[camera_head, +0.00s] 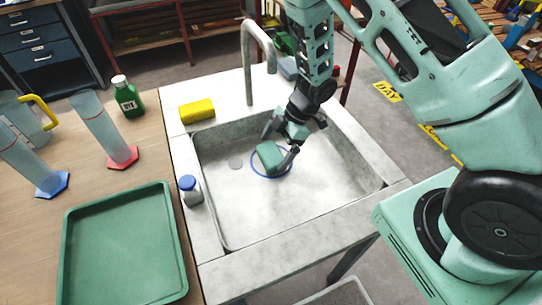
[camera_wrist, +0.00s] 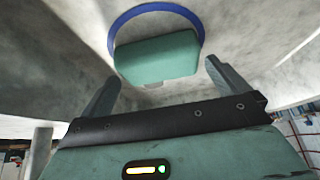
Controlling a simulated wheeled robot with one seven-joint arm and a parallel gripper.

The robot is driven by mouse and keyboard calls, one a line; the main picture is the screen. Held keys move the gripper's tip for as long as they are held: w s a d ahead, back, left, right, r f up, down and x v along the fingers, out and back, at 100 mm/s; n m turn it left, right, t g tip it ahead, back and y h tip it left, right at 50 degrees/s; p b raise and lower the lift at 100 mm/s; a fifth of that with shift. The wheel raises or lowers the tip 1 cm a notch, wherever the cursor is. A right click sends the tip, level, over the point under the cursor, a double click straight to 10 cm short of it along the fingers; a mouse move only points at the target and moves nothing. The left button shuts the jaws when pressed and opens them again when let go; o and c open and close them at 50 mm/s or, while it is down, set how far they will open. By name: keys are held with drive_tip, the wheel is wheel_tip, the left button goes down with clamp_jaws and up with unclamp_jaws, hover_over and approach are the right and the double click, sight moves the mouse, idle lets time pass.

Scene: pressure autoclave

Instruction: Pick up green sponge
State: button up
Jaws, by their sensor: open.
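The green sponge (camera_head: 269,156) lies on the bottom of the grey sink basin (camera_head: 310,205), with a blue ring (camera_head: 256,169) around it. My gripper (camera_head: 281,145) is low in the basin, just above and beside the sponge, pointing down. In the wrist view the sponge (camera_wrist: 157,57) sits beyond the fingertips, roughly centred between them and inside the blue ring (camera_wrist: 160,8). My gripper (camera_wrist: 160,78) is open there, and nothing is between its fingers. I cannot tell if a finger touches the sponge.
A faucet (camera_head: 248,62) rises behind the basin. A yellow sponge (camera_head: 197,111) lies on the back-left rim and a small blue-capped bottle (camera_head: 190,190) on the left rim. A green tray (camera_head: 125,245), cylinders and a green bottle (camera_head: 127,97) stand on the wooden table. The front basin floor is clear.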

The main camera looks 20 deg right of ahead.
sight(271, 153)
drive_tip(key=shift+x, duration=1.4)
drive_tip(key=c, duration=0.8)
drive_tip(key=shift+o, duration=0.2)
wheel_tip(271, 153, up, 10)
drive_tip(key=shift+r+p, duration=0.1)
drive_tip(key=shift+p, duration=0.2)
